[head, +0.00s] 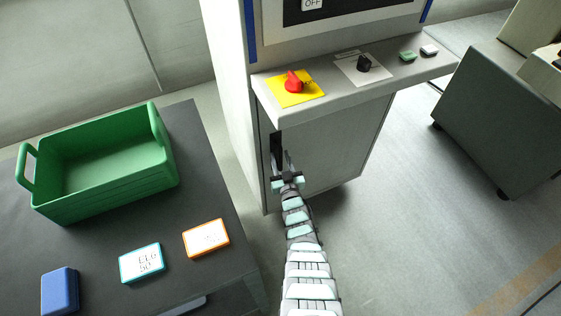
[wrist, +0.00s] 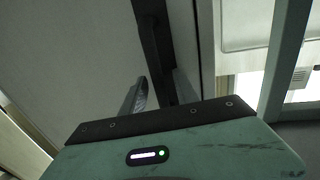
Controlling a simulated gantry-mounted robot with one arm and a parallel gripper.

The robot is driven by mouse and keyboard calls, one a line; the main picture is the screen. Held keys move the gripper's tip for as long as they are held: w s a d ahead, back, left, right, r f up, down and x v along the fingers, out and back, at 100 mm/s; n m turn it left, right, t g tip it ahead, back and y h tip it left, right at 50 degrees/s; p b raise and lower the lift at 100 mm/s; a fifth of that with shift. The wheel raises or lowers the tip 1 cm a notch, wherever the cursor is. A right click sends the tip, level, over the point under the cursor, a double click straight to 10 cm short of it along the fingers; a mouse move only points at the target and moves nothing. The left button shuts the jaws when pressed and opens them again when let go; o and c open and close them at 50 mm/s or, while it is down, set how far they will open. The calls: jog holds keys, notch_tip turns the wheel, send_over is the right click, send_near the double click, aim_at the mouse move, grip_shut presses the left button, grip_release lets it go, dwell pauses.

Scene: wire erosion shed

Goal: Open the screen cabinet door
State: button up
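The screen cabinet stands at the centre of the head view, with its screen (head: 312,4) cut off at the top. Its lower front door (head: 335,145) looks shut. A dark upright handle (head: 277,148) is near the door's left edge; it also shows as a black bar in the wrist view (wrist: 152,35). My gripper (head: 281,164) is right at the handle's lower part. In the wrist view, one grey finger (wrist: 134,97) lies close beside the bar; the other finger is not clear. I cannot tell whether the fingers touch or grip the handle.
A control ledge with a red knob (head: 294,82), a black knob (head: 364,63) and buttons overhangs the door. A dark table (head: 205,165) with a green crate (head: 110,190) and small boxes stands left. A grey wheeled unit (head: 490,120) is right. Floor before the door is clear.

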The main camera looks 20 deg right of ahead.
jog(key=shift+c, duration=0.3)
grip_shut()
dwell(1.1)
